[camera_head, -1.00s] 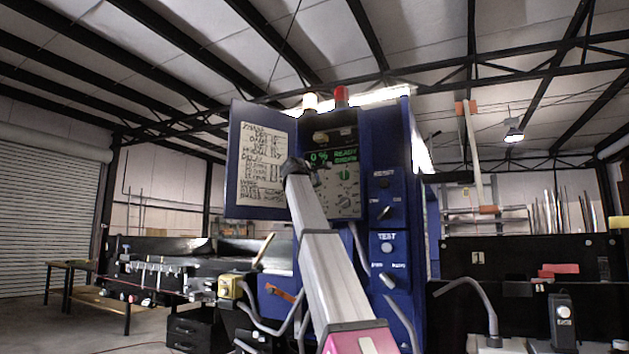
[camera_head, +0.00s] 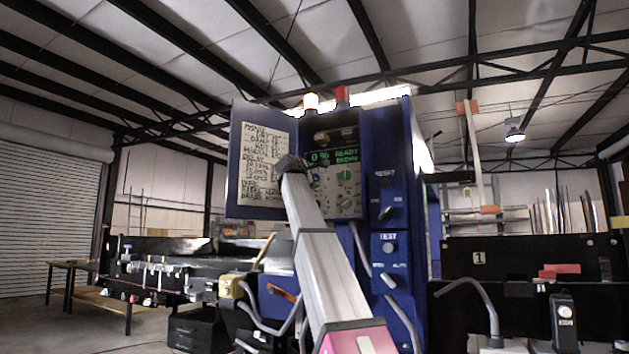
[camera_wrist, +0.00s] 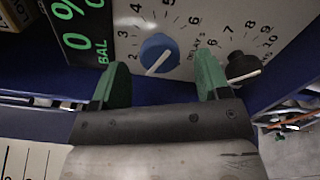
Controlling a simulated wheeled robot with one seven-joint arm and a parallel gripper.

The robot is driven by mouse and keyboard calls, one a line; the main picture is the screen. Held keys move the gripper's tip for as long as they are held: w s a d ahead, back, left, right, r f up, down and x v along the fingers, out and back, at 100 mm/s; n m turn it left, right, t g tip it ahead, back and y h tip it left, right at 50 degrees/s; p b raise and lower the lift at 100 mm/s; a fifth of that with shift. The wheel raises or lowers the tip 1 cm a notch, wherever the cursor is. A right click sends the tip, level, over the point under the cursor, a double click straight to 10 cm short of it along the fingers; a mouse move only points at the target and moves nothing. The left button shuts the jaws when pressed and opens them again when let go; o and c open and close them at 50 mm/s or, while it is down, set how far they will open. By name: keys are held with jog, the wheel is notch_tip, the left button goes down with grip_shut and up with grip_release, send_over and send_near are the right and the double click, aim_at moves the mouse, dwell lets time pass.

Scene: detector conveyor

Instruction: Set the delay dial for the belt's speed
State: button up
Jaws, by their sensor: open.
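The blue control cabinet (camera_head: 385,150) stands ahead with its panel open. Its green display (camera_head: 333,157) reads "0 %" and "READY". In the wrist view a blue dial (camera_wrist: 160,53) sits just beyond and between my fingertips, its pale pointer line aimed toward the lower left. A black dial (camera_wrist: 243,66) with a pale pointer is to its right, near the right fingertip. A "DELAY S" label (camera_wrist: 196,45) lies between the two dials. My gripper (camera_wrist: 162,72) is open, its two green fingers apart and empty. In the head view my arm covers part of the panel.
An open door with a handwritten sheet (camera_head: 265,163) stands left of the panel. RESET and TEST switches (camera_head: 389,247) are on the cabinet's right column. Lamps stand on top. A conveyor (camera_head: 160,262) runs on the left; a bench with a red block (camera_head: 560,270) is at right.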

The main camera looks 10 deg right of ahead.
jog(key=v, duration=0.7)
jog(key=shift+s+a, duration=0.2)
jog(key=shift+s, duration=0.05)
